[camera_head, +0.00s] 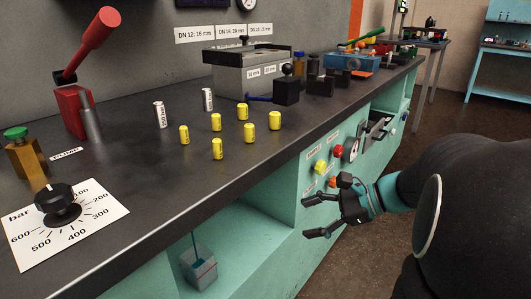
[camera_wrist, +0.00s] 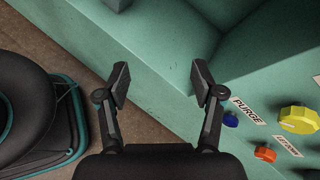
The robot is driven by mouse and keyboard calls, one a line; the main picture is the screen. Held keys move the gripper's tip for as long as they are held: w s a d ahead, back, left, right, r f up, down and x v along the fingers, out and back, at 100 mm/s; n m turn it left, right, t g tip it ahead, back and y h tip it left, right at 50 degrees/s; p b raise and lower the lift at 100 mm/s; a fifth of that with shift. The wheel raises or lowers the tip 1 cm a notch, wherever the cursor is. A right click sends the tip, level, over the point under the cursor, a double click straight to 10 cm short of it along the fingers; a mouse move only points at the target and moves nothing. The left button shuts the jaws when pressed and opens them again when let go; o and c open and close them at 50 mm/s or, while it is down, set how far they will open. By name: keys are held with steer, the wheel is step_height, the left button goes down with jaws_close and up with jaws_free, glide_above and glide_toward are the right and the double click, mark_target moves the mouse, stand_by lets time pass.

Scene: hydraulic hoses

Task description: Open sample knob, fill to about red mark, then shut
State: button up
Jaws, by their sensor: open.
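A yellow knob (camera_head: 320,166) is on the teal front panel below the bench top. It also shows in the wrist view (camera_wrist: 299,120), at the right edge. Its small label is too small to read surely, so I cannot confirm it is the sample knob. My gripper (camera_head: 306,217) is open and empty in front of the panel, apart from the knobs. In the wrist view its fingers (camera_wrist: 162,84) are spread, with the knobs to their right. A small grey container (camera_head: 200,272) with a thin tube above it stands in the lower recess. I see no red mark.
An orange knob (camera_wrist: 265,154) and a blue knob (camera_wrist: 231,119) by a PURGE label (camera_wrist: 248,109) are close to the yellow knob. The dark bench top (camera_head: 130,200) holds a pressure dial (camera_head: 58,204), a red-handled pump (camera_head: 75,105) and several yellow cylinders.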

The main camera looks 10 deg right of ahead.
steer(key=w+d+r+m+t+y, duration=0.1)
steer(key=w+d+m+t, duration=0.3)
steer(key=d, duration=0.5)
steer(key=m+t, duration=0.4)
steer(key=m, duration=0.1)
glide_toward(324, 168)
steer(key=x, duration=0.9)
steer(key=shift+w+a+r, duration=0.15)
steer(key=shift+a, duration=0.15)
steer(key=c, duration=1.1)
